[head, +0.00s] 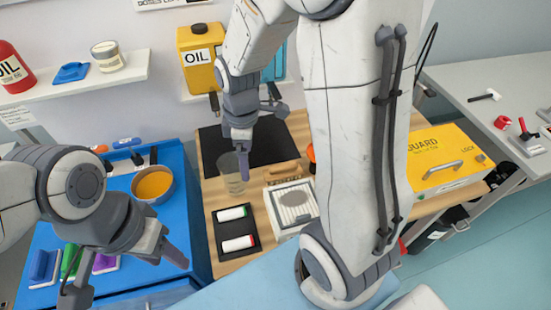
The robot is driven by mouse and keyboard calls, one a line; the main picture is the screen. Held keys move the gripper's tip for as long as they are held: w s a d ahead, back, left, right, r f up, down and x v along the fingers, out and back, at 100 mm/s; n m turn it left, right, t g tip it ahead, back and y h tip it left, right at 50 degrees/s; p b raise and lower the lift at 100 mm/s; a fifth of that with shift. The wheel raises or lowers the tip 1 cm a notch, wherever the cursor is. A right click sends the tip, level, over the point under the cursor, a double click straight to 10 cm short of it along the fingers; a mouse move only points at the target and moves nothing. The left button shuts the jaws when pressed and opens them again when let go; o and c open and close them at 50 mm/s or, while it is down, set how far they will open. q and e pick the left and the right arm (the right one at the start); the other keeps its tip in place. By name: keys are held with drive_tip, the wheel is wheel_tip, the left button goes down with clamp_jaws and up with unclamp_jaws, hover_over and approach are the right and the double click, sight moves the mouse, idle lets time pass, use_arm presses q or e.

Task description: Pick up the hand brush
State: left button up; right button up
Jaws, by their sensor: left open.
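A brown wooden piece, possibly the hand brush (283,171), lies on the wooden worktop behind a white box with a grey lid. It is small here, and I cannot tell its bristles. My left gripper (127,280) is open and empty at the lower left, over the blue bench, well away from the brown piece. My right gripper (243,178) points down over the worktop, left of the brown piece and in front of a clear cup. I see it edge-on, so its opening does not show.
The white box (291,210), a dark tray (236,248) with two rollers and a clear cup (229,176) crowd the worktop. An orange bowl (153,184) stands on the blue bench (190,226). A yellow case (440,158) sits at right. My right arm hides the middle.

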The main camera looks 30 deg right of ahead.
sight(283, 165)
drive_tip(key=w+d+f+n, duration=0.1)
drive_tip(key=d+f, duration=0.1)
drive_tip(key=d, duration=0.2)
drive_tip(key=d+f+n, duration=0.1)
drive_tip(key=d+f, duration=0.1)
drive_tip(key=d, duration=0.2)
drive_tip(key=w+d+f, duration=0.1)
drive_tip(key=d+f, duration=0.1)
drive_tip(key=d, duration=0.2)
drive_tip(key=shift+w+d+f+n, duration=0.15)
drive_tip(key=shift+w+f+n, duration=0.05)
drive_tip(key=shift+w+n, duration=0.2)
drive_tip(key=f, duration=0.4)
drive_tip(key=shift+d+f, duration=0.2)
drive_tip(key=shift+f, duration=0.1)
wheel_tip(283, 165, down, 5)
drive_tip(key=shift+w+r+p, duration=0.1)
drive_tip(key=shift+w+p, duration=0.05)
drive_tip(key=shift+p, duration=0.95)
drive_tip(key=shift+f, duration=0.55)
drive_tip(key=shift+w, duration=0.1)
drive_tip(key=c, duration=1.5)
drive_tip(key=shift+c, duration=0.2)
drive_tip(key=shift+r, duration=0.1)
wheel_tip(283, 165, up, 28)
drive_tip(key=b, duration=0.3)
